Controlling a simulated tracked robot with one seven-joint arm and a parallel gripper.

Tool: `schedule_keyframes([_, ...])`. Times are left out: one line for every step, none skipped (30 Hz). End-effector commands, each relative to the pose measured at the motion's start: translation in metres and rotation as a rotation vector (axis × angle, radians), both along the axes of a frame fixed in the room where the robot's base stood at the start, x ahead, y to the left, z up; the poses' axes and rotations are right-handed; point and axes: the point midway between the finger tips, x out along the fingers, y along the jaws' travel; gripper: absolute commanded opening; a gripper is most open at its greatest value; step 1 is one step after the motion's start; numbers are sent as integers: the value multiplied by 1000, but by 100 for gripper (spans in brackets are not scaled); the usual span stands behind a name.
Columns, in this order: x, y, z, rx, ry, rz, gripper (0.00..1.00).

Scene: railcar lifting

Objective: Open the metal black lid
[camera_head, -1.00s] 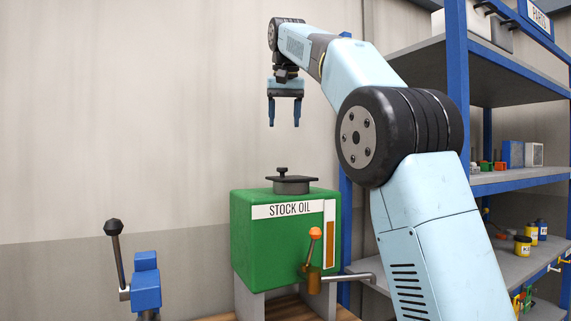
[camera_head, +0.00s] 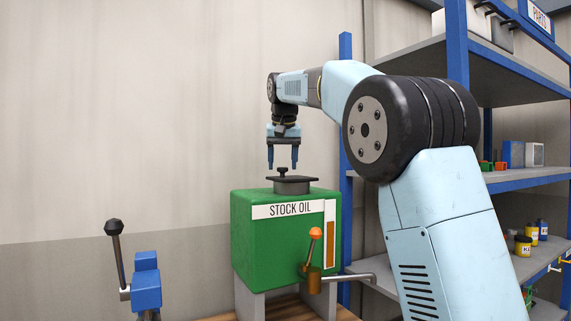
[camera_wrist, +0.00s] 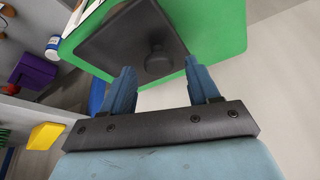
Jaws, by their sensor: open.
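The black metal lid (camera_head: 297,180) with a round knob sits on top of the green box marked STOCK OIL (camera_head: 250,240). In the wrist view the lid (camera_wrist: 120,35) is a dark square plate, and its knob (camera_wrist: 158,60) stands just beyond and between the fingers. My gripper (camera_head: 283,168) points down, open and empty, right above the lid with its fingertips close to knob height. In the wrist view my gripper (camera_wrist: 160,75) shows its two blue fingers spread apart. I cannot tell if they touch the knob.
An orange-knobbed lever (camera_head: 315,234) and a pipe are on the box's front. A blue lever stand (camera_head: 146,282) is at lower left. A blue-framed shelf (camera_head: 520,178) with jars and bins stands to the right.

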Motion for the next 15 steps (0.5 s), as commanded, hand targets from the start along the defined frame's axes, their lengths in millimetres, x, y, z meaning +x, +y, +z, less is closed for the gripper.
schedule_keyframes([1,0,-3,0,1,0,60])
schedule_keyframes([2,0,-4,0,0,0,60])
schedule_keyframes([2,0,-5,0,0,0,60])
schedule_keyframes([3,0,-6,0,-1,0,60])
schedule_keyframes([3,0,-7,0,-1,0,60])
schedule_keyframes([3,0,-7,0,-1,0,60])
schedule_keyframes([3,0,-7,0,-1,0,60])
schedule_keyframes([3,0,-7,0,-1,0,60])
schedule_keyframes([3,0,-7,0,-1,0,60])
schedule_keyframes([3,0,-7,0,-1,0,60])
schedule_keyframes([3,0,-7,0,-1,0,60])
schedule_keyframes([3,0,-7,0,-1,0,60])
schedule_keyframes([3,0,-7,0,-1,0,58])
schedule_keyframes([3,-1,-7,0,-1,0,56])
schedule_keyframes([3,-1,-7,0,-1,0,52])
